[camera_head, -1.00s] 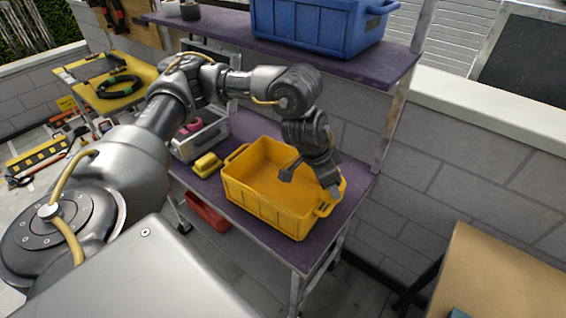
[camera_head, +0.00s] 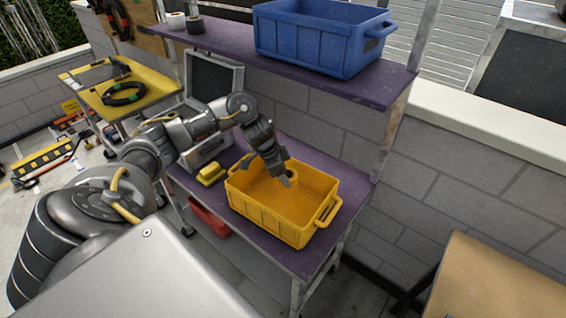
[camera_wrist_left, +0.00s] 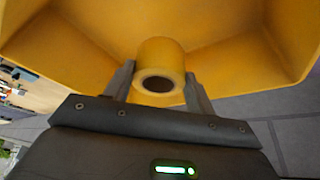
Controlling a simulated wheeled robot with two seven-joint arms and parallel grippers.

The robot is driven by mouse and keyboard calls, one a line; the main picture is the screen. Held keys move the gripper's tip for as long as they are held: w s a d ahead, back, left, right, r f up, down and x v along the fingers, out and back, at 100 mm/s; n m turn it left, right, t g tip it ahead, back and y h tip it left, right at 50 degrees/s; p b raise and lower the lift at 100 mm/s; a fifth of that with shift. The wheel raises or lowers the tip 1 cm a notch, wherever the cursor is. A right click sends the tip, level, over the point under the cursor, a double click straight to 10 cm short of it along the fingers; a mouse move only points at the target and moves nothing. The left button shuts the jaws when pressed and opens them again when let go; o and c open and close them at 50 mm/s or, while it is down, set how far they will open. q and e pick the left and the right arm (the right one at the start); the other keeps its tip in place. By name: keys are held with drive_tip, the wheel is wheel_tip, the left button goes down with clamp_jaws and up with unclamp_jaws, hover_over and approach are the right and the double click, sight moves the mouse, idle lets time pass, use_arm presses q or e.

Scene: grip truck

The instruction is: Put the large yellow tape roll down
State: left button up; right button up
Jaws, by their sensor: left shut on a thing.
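The large yellow tape roll (camera_wrist_left: 161,62) is between the two fingers of my left gripper (camera_wrist_left: 158,84) in the left wrist view, with its round dark hole facing the camera. In the head view the left gripper (camera_head: 284,178) points down into the yellow crate (camera_head: 272,218), shut on the roll (camera_head: 291,174), of which a small part shows. The crate stands on the purple lower shelf of the cart, and its yellow walls surround the roll in the wrist view. I cannot tell whether the roll touches the crate floor. My right gripper is not in view.
A small yellow object (camera_head: 211,171) sits left of the crate on the purple shelf (camera_head: 262,245). A blue crate (camera_head: 318,42) and tape rolls (camera_head: 194,24) stand on the upper shelf (camera_head: 228,36) above. An open grey case (camera_head: 212,95) is behind my arm.

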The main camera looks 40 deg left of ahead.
use_arm(q)
wheel_tip(320, 180, down, 3)
drive_tip(key=shift+w+f, duration=0.1)
drive_tip(key=shift+f, duration=0.05)
wheel_tip(320, 180, down, 4)
drive_tip(key=shift+r+p, duration=0.25)
drive_tip(key=shift+p, duration=0.2)
drive_tip(key=shift+f, duration=0.1)
drive_tip(key=shift+f, duration=0.2)
drive_tip(key=o, duration=1)
drive_tip(key=shift+o, duration=0.2)
drive_tip(key=shift+r, duration=0.25)
drive_tip(key=b+v, duration=0.2)
drive_tip(key=v, duration=1)
